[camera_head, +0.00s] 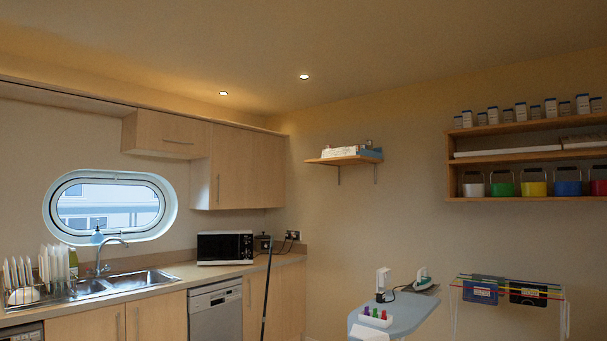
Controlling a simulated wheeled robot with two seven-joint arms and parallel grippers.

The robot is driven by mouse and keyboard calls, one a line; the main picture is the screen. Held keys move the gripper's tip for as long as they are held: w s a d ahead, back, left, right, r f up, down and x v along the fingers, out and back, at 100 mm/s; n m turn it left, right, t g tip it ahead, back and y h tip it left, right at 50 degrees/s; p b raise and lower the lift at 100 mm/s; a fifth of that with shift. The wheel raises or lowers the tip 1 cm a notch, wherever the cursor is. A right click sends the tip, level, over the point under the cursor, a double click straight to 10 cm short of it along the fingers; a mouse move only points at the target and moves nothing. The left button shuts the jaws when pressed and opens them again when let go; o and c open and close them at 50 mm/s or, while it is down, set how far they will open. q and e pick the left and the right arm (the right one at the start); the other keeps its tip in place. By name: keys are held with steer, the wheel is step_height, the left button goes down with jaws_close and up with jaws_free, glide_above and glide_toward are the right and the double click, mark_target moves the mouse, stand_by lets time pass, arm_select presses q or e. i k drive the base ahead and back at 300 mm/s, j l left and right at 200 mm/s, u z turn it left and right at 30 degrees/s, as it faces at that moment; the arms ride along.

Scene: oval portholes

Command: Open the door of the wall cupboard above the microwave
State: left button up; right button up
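The wall cupboard (237,165) hangs on the back wall above the microwave and has light wood doors. Its doors look shut. A thin vertical handle (218,189) shows near the lower left edge of its left door. The microwave (225,247), white with a dark front, stands on the counter below, with a gap of bare wall between them. Neither of my grippers can be seen in the head view.
A shorter cupboard (165,135) with a horizontal handle adjoins on the left, above an oval porthole (110,207). The counter (150,284) runs below, with a sink. A dark upright pole (267,295) stands before it. An ironing board (405,312) is at right.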

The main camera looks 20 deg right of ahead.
mark_target(234, 150)
steer(key=z, duration=0.15)
steer(key=i+u, duration=0.2)
steer(key=i, duration=3.7)
steer(key=i+l+u, duration=0.1)
steer(key=i, duration=0.55)
steer(key=i+l+u, duration=0.1)
steer(key=i, duration=0.5)
steer(key=i+l, duration=0.1)
steer(key=i, duration=0.55)
steer(key=i+u, duration=0.25)
